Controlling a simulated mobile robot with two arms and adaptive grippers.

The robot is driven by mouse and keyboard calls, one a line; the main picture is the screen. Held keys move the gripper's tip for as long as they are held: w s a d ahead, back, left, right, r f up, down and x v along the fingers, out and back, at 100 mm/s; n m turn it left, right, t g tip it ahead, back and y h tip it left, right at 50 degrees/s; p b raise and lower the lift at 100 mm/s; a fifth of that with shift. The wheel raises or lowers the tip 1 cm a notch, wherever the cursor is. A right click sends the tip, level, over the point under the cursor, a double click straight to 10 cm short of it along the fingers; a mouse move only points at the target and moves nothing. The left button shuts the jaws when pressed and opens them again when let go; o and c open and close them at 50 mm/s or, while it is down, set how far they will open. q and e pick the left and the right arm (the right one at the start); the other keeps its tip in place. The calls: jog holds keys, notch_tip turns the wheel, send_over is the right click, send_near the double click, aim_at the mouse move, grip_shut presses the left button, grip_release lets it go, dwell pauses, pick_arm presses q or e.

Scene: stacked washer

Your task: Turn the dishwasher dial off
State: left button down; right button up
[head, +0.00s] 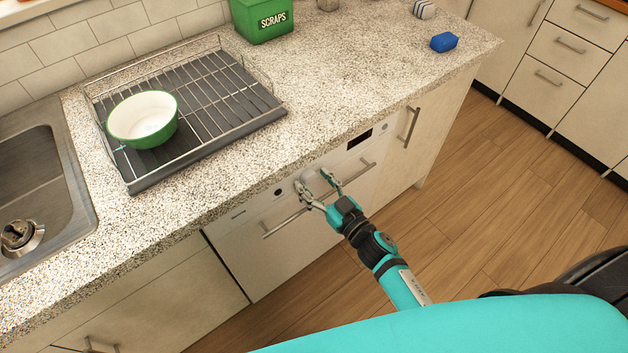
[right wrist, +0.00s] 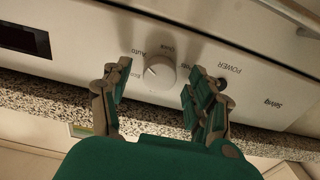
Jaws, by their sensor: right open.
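The dishwasher (head: 275,235) is built in under the counter, with a white front panel and a long bar handle. Its round white dial (right wrist: 160,72) shows in the right wrist view, with printed labels around it, including "Auto". My right gripper (head: 316,186) is at the panel in the head view. In the right wrist view its open fingers (right wrist: 157,85) stand on either side of the dial, with a gap on both sides. I cannot tell how far the fingertips are from the panel. My left gripper is not in view.
A POWER button (right wrist: 221,83) sits beside the dial. The dishwasher handle (head: 357,173) runs below the panel. A dish rack (head: 235,90) with a green and white bowl (head: 143,119), a green SCRAPS bin (head: 262,20) and a blue sponge-like block (head: 444,42) are on the counter.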

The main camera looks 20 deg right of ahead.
jog(key=shift+w+a, duration=0.1)
jog(key=shift+w, duration=0.1)
jog(key=c, duration=1.1)
jog(key=shift+c, duration=0.2)
